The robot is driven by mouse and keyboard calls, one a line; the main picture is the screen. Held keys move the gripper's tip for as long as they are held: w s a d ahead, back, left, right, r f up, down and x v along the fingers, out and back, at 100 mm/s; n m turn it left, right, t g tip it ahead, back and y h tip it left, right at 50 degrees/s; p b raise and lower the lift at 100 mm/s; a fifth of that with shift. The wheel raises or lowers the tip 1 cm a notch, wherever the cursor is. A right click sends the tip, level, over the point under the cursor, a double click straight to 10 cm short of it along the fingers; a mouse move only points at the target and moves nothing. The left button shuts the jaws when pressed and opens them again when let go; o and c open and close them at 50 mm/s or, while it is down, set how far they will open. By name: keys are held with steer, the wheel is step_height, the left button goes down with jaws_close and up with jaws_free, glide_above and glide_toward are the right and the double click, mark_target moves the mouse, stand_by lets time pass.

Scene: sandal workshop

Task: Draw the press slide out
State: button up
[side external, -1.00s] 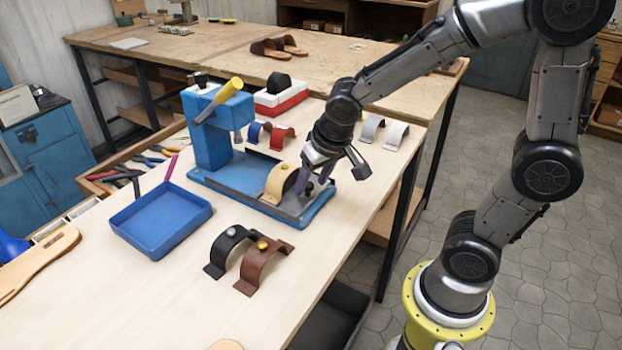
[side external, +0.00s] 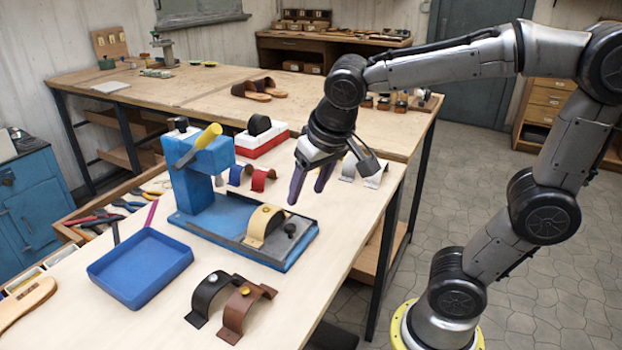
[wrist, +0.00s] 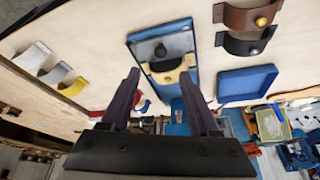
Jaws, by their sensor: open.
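The blue press (side external: 205,165) with a yellow handle stands on the bench. Its flat slide (side external: 275,243) lies in the blue base, toward the end away from the press head. A tan strap on a black form (side external: 262,222) sits on the slide, clear of the head. A dark knob (side external: 290,229) stands at the slide's outer end; it also shows in the wrist view (wrist: 160,50). My gripper (side external: 307,195) is open and empty, above the knob and apart from it. In the wrist view its two purple fingers (wrist: 161,75) are spread, with the tan strap (wrist: 172,70) between and beyond them.
A blue tray (side external: 140,268) lies left of the press. Black (side external: 212,295) and brown (side external: 243,310) straps stand in front. Red and blue straps, a red-and-white box (side external: 262,142) and pale straps (side external: 372,172) are behind.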

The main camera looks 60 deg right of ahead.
steer(key=shift+v, duration=1.15)
steer(key=shift+d, duration=0.1)
steer(key=s+f+n+t+y, duration=0.1)
steer(key=s+f+n, duration=0.3)
steer(key=s, duration=0.6)
steer(key=shift+s+a+f+t+y, duration=0.2)
steer(key=shift+s+a+t+y, duration=0.1)
steer(key=shift+a+y, duration=0.1)
